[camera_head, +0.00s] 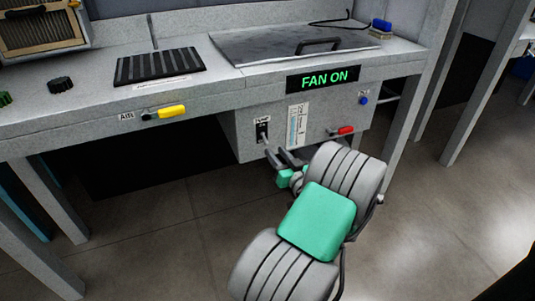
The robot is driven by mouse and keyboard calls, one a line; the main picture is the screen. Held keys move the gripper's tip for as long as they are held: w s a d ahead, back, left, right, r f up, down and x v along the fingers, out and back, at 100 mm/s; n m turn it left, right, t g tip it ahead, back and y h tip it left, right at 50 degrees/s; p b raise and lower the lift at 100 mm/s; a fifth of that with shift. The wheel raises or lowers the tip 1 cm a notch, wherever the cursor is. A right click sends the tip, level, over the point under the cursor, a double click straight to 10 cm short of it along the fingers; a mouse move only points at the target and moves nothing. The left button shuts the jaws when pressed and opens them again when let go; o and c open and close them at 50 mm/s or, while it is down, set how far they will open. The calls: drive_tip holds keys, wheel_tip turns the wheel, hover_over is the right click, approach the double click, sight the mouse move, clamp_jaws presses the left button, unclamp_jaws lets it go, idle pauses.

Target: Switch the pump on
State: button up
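The pump switch (263,131) is a small dark plate with a light lever, on the left of the grey box front under the bench. Its label is small and hard to read. The lever appears to point down, towards my gripper. My gripper (279,155) is just below and to the right of the switch, with its two dark fingers apart. It appears empty, and I cannot tell whether a fingertip touches the lever. A display (323,79) above the box reads "FAN ON" in green.
A white scale (298,126), a red handle (342,131) and a blue knob (364,101) are on the same box front. A yellow handle (172,111) labelled "AIR" sticks out further left. The bench top (109,94) overhangs the box. The floor below is clear.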

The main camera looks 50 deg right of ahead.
sight(267, 144)
drive_tip(key=x, duration=0.6)
drive_tip(key=shift+b, duration=0.45)
drive_tip(key=shift+w, duration=0.1)
drive_tip(key=shift+c, duration=0.4)
clamp_jaws()
